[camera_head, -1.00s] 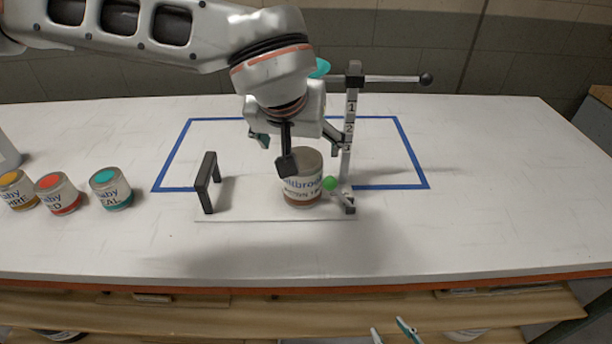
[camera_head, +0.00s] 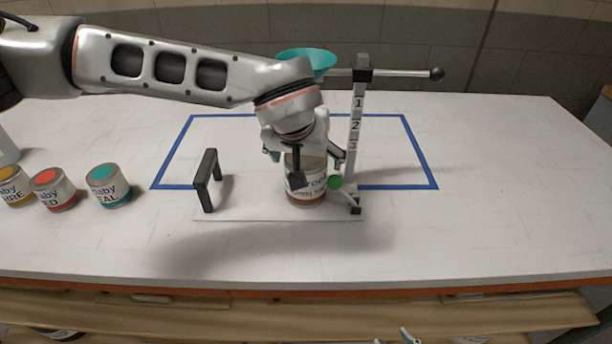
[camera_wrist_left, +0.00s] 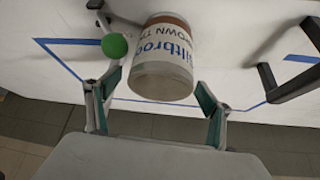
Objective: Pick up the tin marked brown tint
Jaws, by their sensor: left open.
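The brown tint tin (camera_head: 306,200) is upright on the white base plate of a stand, with a brown band at its bottom and a pale label. It also shows in the left wrist view (camera_wrist_left: 162,62), where part of the label reads "OWN T". My left gripper (camera_head: 312,168) comes down over the tin from above, hiding part of it. In the left wrist view its open fingers (camera_wrist_left: 157,88) are on either side of the tin's near end, with gaps showing. My right gripper (camera_head: 393,338) barely shows at the bottom edge, its tips apart.
A post (camera_head: 356,130) with numbers, a side bar and a green ball (camera_head: 335,183) stands close right of the tin. A black bracket (camera_head: 207,180) stands left. A teal funnel (camera_head: 306,60) is behind my arm. Tins, including the teal one (camera_head: 108,187), stand far left.

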